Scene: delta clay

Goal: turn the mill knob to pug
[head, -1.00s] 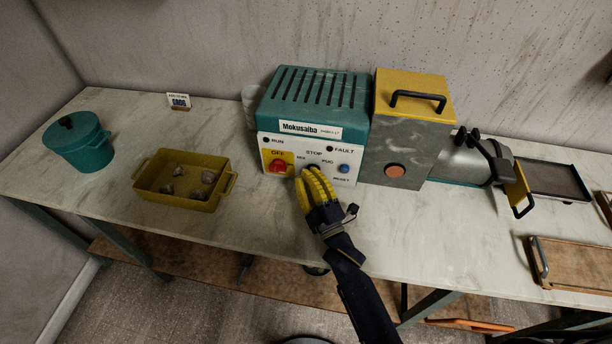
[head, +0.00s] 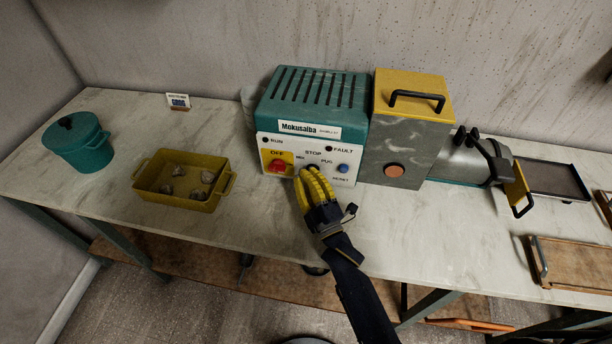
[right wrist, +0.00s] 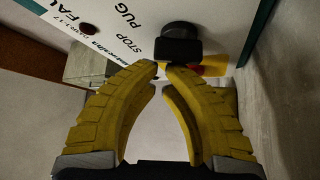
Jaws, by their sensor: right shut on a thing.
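The mill's control box (head: 312,125) is teal with a white front panel (head: 350,175) bearing the words STOP, MIX and PUG. The black mill knob (head: 313,167) sits below STOP, between MIX and PUG, largely covered by my right gripper (head: 311,174). In the right wrist view the knob (right wrist: 178,42) stands out from the panel, beside the words STOP and PUG. My yellow fingertips (right wrist: 165,68) close in at its near end, and the right gripper is shut on it. Which label the knob points to cannot be told. My left gripper is not in view.
A red OFF switch (head: 277,166) on a yellow plate is close left of my fingers; a blue RESET button (head: 344,168) is right. A yellow tray (head: 150,190) with several lumps and a teal pot (head: 75,145) stand left. The front tabletop (head: 250,222) is clear.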

